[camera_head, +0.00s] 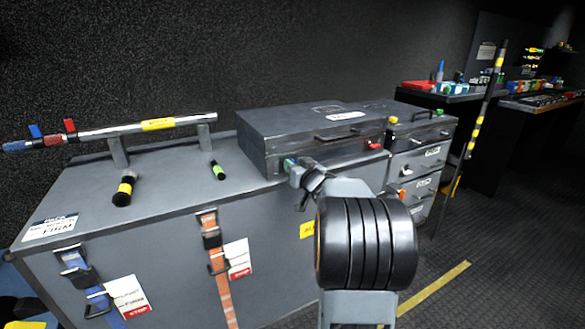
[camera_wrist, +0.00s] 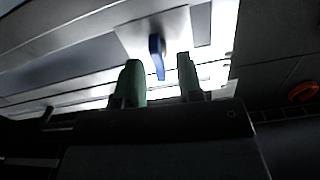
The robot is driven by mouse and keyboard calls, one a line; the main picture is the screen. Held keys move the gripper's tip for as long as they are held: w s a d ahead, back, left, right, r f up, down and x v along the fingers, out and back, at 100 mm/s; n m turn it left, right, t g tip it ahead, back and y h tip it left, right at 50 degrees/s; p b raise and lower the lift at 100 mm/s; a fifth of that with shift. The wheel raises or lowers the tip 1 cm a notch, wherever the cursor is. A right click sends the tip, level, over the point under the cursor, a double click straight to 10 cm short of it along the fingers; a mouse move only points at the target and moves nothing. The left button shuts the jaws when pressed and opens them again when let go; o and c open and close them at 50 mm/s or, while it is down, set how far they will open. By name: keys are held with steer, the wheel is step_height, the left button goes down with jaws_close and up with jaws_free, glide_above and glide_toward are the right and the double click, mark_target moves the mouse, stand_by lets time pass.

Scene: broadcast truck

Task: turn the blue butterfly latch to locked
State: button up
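The blue butterfly latch (camera_wrist: 157,57) shows in the wrist view as a narrow blue tab on a bright metal plate, its long side close to upright in the picture. My gripper (camera_wrist: 159,80) has two green fingers spread apart, with nothing between them. The latch lies just beyond the fingertips and lines up with the gap; whether it touches them I cannot tell. In the head view my gripper (camera_head: 290,163) is at the left front corner of the grey case (camera_head: 335,125), and my wrist hides most of that spot.
The case stands on a large grey trunk (camera_head: 160,215) with straps and tags. A red latch (camera_head: 374,145) is on the case's front right. A metal bar (camera_head: 145,127) rises on posts at left. A drawer unit (camera_head: 415,165) stands at right, beside open floor.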

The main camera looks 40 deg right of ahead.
steer(key=shift+w+d, duration=0.1)
steer(key=shift+w, duration=0.6)
jaws_close()
